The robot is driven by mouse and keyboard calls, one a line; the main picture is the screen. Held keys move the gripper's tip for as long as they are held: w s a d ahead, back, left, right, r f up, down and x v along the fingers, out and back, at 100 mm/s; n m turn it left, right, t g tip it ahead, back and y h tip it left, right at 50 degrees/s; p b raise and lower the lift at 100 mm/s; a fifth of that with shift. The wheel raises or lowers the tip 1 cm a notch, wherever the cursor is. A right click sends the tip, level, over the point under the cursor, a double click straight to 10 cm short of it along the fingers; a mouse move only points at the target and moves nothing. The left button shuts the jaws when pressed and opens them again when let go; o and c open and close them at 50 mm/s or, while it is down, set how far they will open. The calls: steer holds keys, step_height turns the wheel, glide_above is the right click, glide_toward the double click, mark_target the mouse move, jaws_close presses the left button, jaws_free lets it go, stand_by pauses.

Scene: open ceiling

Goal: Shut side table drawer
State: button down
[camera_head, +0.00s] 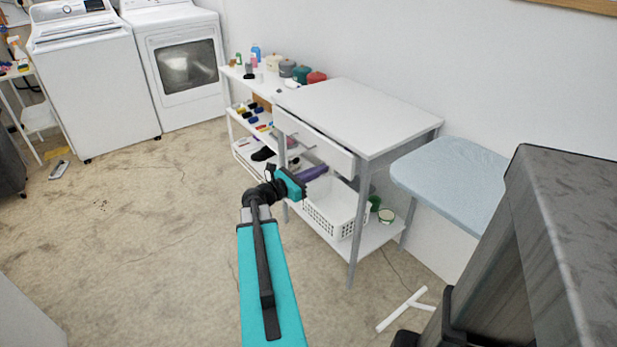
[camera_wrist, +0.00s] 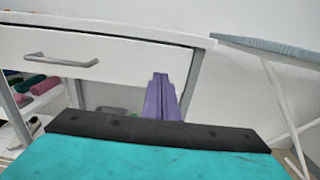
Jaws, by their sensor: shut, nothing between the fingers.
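The white side table (camera_head: 372,105) stands on grey legs in the middle of the head view. Its drawer (camera_head: 338,155) has a white front and a grey bar handle, and appears to stand slightly out from under the tabletop. In the wrist view the drawer front (camera_wrist: 125,58) fills the upper left, with its handle (camera_wrist: 60,60) at the left. My gripper (camera_head: 318,170) has purple fingers, which are shut and empty. The fingers (camera_wrist: 161,95) point at the lower right part of the drawer front. I cannot tell whether they touch it.
A white basket (camera_head: 332,212) sits on the table's lower shelf. A shelf unit with jars and shoes stands behind it to the left. An ironing board (camera_head: 450,172) is close on the right. A white T-shaped object (camera_head: 404,309) lies on the floor. The floor at left is mostly clear.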

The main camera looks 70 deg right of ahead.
mark_target(339, 161)
steer(key=shift+x, duration=2.7)
steer(key=shift+w+d, duration=0.1)
steer(key=shift+w, duration=0.05)
